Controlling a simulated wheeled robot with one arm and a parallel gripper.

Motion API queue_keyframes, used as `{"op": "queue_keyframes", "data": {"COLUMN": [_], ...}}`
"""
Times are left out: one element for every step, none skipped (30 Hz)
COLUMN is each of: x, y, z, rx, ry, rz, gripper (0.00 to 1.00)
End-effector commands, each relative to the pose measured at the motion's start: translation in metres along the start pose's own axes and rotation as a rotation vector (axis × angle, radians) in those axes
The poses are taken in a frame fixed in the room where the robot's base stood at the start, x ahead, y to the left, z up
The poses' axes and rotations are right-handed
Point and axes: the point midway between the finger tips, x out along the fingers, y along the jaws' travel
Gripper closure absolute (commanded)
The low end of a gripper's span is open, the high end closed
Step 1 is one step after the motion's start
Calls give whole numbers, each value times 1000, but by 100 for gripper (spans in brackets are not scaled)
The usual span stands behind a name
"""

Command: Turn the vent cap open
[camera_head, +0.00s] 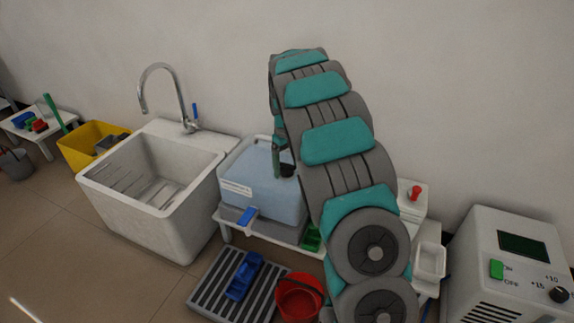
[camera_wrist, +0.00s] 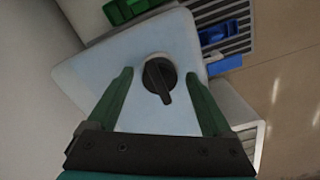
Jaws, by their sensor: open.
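The vent cap (camera_wrist: 158,72) is a round black knob with a raised bar, on top of a pale blue container (camera_wrist: 100,70). In the wrist view its bar points down and slightly right. My gripper (camera_wrist: 159,75) is open, with one green finger on each side of the cap and a visible gap to it on both sides. How far above the cap the fingertips are, I cannot tell. In the head view the container (camera_head: 255,180) stands on a low white table, with a blue tap (camera_head: 247,215) at its front.
A white sink (camera_head: 150,195) stands left of the container. A grey slatted rack (camera_head: 215,285) with a blue item (camera_head: 244,275) and a red bucket (camera_head: 299,297) are in front. A grey box with a green switch (camera_head: 505,260) stands at right. The wall is close behind.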

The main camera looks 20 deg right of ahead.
Motion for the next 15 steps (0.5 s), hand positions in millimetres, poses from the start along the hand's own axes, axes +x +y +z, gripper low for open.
{"op": "queue_keyframes", "data": {"x": [0, 0, 0, 0, 0, 0, 0, 0, 0, 0, 0, 0, 0, 0, 0], "y": [0, 0, 0, 0, 0, 0, 0, 0, 0, 0, 0, 0, 0, 0, 0], "z": [0, 0, 0, 0, 0, 0, 0, 0, 0, 0, 0, 0, 0, 0, 0], "rx": [0, 0, 0, 0, 0, 0, 0, 0, 0, 0, 0, 0, 0, 0, 0], "ry": [0, 1, 1, 1, 1, 1, 0, 0, 1, 1, 1, 0, 0, 0, 0], "rz": [0, 0, 0, 0, 0, 0, 0, 0, 0, 0, 0, 0, 0, 0, 0], "gripper": [16, 16, 16, 16, 19, 24, 27, 30, 35, 38, 42, 46, 50, 53, 57]}}
